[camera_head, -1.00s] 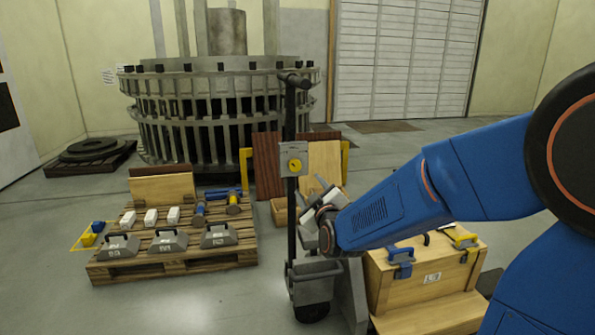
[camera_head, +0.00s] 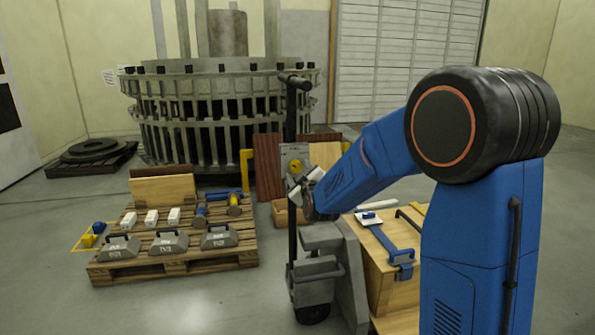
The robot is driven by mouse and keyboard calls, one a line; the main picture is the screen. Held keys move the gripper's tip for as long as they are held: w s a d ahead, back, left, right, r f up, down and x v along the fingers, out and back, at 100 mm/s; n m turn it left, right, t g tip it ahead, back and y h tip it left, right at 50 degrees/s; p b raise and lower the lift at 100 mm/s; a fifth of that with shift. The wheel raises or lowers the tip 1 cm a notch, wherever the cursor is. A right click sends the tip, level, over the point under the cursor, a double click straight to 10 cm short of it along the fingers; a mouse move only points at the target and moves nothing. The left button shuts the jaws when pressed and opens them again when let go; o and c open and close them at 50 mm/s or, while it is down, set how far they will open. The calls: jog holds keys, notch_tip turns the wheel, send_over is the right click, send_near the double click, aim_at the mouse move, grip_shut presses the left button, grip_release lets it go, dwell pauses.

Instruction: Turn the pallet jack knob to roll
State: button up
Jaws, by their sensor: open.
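The pallet jack (camera_head: 291,122) stands upright in the middle of the view, a dark post with a handle on top and a grey base. A light grey plate (camera_head: 295,150) on its post carries the yellow knob (camera_head: 296,166). My gripper (camera_head: 297,189) is just below the knob and slightly to its right, in front of the post. It is open and nothing shows between its fingers. The fingers appear close to the plate's lower edge; I cannot tell whether they touch it. The knob's pointer setting is too small to read.
A wooden pallet (camera_head: 180,262) with grey handled blocks, white blocks and tools lies at the left. A wooden crate (camera_head: 383,262) with a blue clamp stands at the right, below my arm. A large grey turret ring (camera_head: 222,110) fills the back. Floor at the front left is clear.

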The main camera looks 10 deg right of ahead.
jog(key=shift+w, duration=0.9)
jog(key=c, duration=1)
jog(key=shift+c, duration=0.2)
